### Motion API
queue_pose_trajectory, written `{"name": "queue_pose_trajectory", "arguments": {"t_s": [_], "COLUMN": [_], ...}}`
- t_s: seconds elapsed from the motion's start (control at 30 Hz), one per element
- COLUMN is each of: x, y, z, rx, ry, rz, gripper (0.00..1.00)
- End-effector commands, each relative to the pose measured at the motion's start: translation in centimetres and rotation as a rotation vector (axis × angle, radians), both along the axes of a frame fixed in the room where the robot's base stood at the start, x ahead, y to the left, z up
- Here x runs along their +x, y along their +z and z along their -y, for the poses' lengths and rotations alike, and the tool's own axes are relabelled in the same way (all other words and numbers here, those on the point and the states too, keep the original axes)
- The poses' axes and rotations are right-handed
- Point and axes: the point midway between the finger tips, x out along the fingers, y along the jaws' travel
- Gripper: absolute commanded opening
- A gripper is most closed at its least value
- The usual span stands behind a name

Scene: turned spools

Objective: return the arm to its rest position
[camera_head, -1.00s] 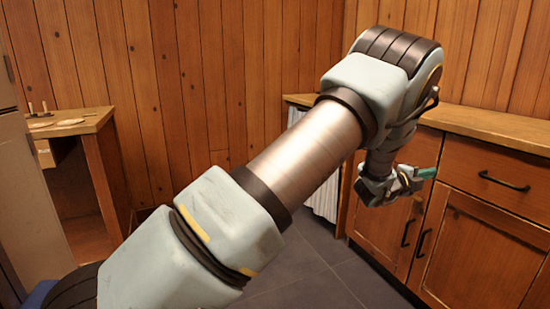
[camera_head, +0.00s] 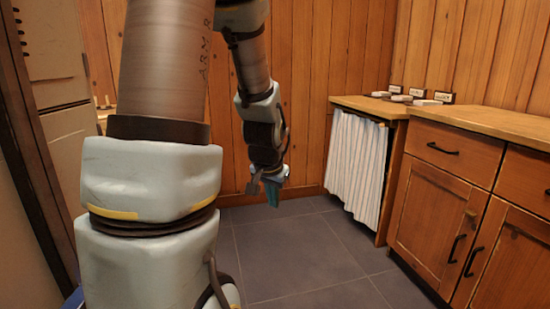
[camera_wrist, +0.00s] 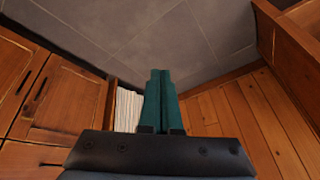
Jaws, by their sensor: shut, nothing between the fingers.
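My gripper (camera_head: 270,190) hangs at the lower end of my raised arm, in the middle of the head view, above the grey tile floor (camera_head: 290,250). Its teal fingers are shut and hold nothing. In the wrist view the two teal fingers (camera_wrist: 161,100) lie side by side with the floor and wooden wall beyond them. The near part of my arm covers the left middle of the head view.
A wooden counter (camera_head: 490,120) with drawers and doors runs along the right. Labelled blocks (camera_head: 430,97) sit at its far end, above a striped curtain (camera_head: 355,170). A tall pale cabinet (camera_head: 60,60) stands at the left. The middle floor is clear.

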Motion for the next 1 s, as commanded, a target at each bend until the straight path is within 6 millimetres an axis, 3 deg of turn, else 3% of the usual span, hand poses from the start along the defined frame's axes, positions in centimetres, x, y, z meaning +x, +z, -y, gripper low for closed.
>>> {"name": "queue_pose_trajectory", "arguments": {"t_s": [0.03, 0.1, 0.3, 0.67, 1.0], "x": [-2.0, -4.8, -11.9, -11.4, -11.3], "y": [0.1, 0.0, 0.6, 9.4, 20.2], "z": [-1.7, -3.4, -6.6, -6.3, -6.3], "rx": [-0.011, -0.024, -0.050, -0.047, -0.046], "ry": [0.077, 0.172, 0.404, 0.385, 0.383], "rz": [-0.053, -0.125, -0.299, -0.291, -0.290], "gripper": [0.00, 0.00, 0.00, 0.00, 0.00]}}
